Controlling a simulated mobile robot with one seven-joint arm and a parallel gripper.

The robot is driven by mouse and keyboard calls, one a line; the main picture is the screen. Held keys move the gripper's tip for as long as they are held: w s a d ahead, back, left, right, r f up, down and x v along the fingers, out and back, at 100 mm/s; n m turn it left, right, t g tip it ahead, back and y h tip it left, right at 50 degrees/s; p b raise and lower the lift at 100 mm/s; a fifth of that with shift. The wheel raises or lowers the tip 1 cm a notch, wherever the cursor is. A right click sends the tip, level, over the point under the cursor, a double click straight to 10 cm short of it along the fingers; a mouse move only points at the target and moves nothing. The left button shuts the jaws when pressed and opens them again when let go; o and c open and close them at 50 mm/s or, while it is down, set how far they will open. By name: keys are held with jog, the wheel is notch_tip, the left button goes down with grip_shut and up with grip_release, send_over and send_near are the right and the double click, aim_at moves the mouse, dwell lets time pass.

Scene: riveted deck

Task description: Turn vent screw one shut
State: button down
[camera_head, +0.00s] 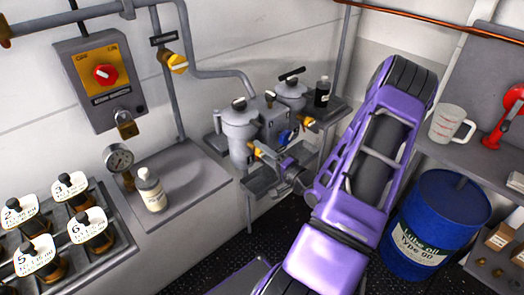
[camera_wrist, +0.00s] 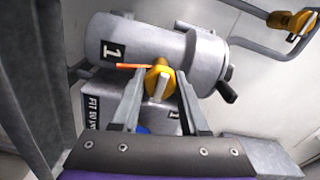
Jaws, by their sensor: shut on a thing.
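Vent screw one is a yellow knob with a pale flat bar (camera_wrist: 159,84), set against a grey filter housing (camera_wrist: 145,45) marked "1" in the wrist view. My gripper (camera_wrist: 160,90) has one finger on each side of the knob and is shut on it. In the head view, my gripper (camera_head: 268,155) reaches from the right to the front of the left filter pot (camera_head: 239,125). My fingers partly hide the screw there. A thin orange strip (camera_wrist: 140,66) runs left from the knob.
A second pot (camera_head: 291,92) and a dark bottle (camera_head: 322,92) stand just behind. A yellow valve handle (camera_wrist: 290,20) sits upper right in the wrist view. A white bottle (camera_head: 151,190) stands on the left shelf. A blue drum (camera_head: 440,215) stands at right.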

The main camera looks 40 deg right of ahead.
jog(key=shift+c, duration=2.1)
grip_release()
jog(key=shift+s, duration=0.1)
jog(key=s+d, duration=0.1)
jog(key=s, duration=1.6)
jog(key=shift+d+b, duration=0.15)
jog(key=shift+b, duration=0.15)
